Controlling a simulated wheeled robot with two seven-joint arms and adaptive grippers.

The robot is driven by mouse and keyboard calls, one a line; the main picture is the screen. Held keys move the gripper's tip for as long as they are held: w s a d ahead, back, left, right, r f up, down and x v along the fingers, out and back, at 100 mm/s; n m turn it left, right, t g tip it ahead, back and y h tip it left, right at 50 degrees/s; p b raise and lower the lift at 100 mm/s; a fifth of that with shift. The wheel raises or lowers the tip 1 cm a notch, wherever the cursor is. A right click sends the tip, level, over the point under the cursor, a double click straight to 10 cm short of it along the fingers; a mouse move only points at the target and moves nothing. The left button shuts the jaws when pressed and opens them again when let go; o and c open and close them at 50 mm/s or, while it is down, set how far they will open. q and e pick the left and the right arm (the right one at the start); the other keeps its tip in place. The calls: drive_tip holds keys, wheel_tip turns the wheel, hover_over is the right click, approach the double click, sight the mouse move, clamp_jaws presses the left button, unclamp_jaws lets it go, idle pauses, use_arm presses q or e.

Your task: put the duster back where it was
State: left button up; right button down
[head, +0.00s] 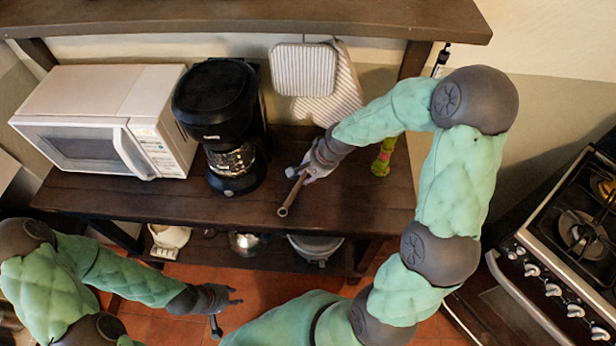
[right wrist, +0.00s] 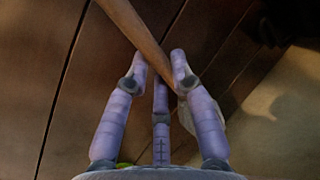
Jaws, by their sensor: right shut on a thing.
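The duster's brown handle (head: 291,196) shows above the wooden shelf, its ringed end toward the front edge. My right gripper (head: 303,174) is shut on this handle, to the right of the coffee maker. In the right wrist view the handle (right wrist: 143,38) runs from the top left down between my fingers (right wrist: 160,75). A pale part (right wrist: 211,118), perhaps the duster's head, shows behind the right finger and is mostly hidden. I cannot tell whether the duster touches the shelf. My left gripper (head: 228,305) is open and empty, low in front of the shelf.
A white microwave (head: 100,115) and a black coffee maker (head: 222,110) stand on the shelf (head: 350,215). Striped mitts (head: 303,70) hang behind. A green item (head: 382,158) stands beside my right forearm. Pots (head: 315,247) sit below. A stove (head: 560,240) is at right.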

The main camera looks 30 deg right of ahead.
drive_tip(key=shift+w+d+f+b, duration=0.1)
drive_tip(key=shift+f+b, duration=0.1)
drive_tip(key=shift+f, duration=0.3)
drive_tip(key=shift+w+d+f+b, duration=0.1)
drive_tip(key=shift+f+b, duration=0.05)
drive_tip(key=shift+f, duration=0.3)
drive_tip(key=shift+a+r, duration=0.1)
drive_tip(key=c, duration=1.1)
unclamp_jaws()
drive_tip(key=shift+o, duration=0.2)
